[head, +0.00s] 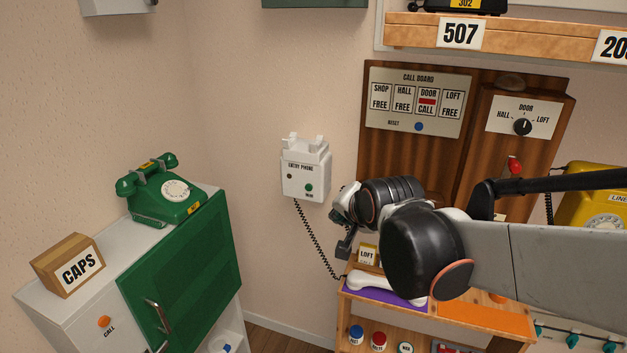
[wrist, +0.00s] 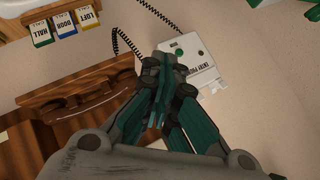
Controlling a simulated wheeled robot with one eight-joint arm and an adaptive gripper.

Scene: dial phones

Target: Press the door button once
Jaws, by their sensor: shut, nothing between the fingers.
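The white entry phone (head: 305,170) hangs on the wall in the head view, with a green button (head: 309,188) low on its face; the small label by the button is too blurred to read. The phone (wrist: 205,68) and green button (wrist: 179,53) also show upside down in the wrist view, partly behind my fingers. My gripper (head: 343,248) is shut and empty, to the right of and below the phone in the head view. Its fingers (wrist: 158,75) appear just beside the phone in the wrist view; I cannot tell the distance, and no contact is clear.
The call board (head: 417,101) shows DOOR CALL in red. The white handset (head: 385,286) lies on the purple shelf mat, its coiled cord (head: 315,238) running up to the phone. A LOFT card (head: 367,254) stands nearby. A green dial phone (head: 161,190) sits on the left cabinet.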

